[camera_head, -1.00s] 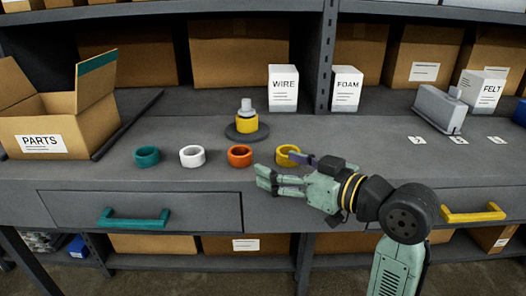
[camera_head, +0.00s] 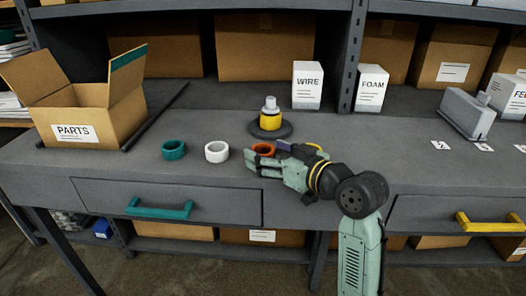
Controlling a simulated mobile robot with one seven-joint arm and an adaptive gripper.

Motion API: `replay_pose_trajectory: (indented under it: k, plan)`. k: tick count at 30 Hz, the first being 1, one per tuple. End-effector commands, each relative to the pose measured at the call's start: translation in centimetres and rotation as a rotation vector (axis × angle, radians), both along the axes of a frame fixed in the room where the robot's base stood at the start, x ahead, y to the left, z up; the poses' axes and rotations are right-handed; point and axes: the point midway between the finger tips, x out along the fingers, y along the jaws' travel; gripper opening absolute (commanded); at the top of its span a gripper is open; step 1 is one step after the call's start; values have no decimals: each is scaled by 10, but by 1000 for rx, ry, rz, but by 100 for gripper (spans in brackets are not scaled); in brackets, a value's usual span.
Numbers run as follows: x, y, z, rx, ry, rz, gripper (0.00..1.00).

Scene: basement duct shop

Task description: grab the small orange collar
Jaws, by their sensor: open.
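The small orange collar (camera_head: 262,149) lies on the grey bench top, right of the white collar. It is partly hidden by my gripper. My gripper (camera_head: 264,161) is open and points left, just in front of the orange collar as seen here. I cannot tell whether it touches the collar. A yellow collar (camera_head: 319,149) is mostly hidden behind my gripper. A white collar (camera_head: 216,152) and a teal collar (camera_head: 173,150) lie in the same row to the left.
A grey post (camera_head: 270,118) with a yellow ring stands behind the row. An open PARTS box (camera_head: 92,117) is at left. WIRE (camera_head: 307,85) and FOAM (camera_head: 370,88) boxes stand at the back. A grey device (camera_head: 465,115) sits at right. Drawers with teal (camera_head: 160,209) and yellow (camera_head: 490,222) handles are below.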

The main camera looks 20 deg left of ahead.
Motion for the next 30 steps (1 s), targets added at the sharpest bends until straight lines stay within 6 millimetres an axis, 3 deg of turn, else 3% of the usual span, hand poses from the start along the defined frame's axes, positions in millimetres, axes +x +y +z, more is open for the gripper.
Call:
replay_pose_trajectory:
  k: [3,22,30]
  plan:
    - [0,0,0,0,0,0,67]
    - [0,0,0,0,-1,0,25]
    - [0,0,1,0,-1,0,25]
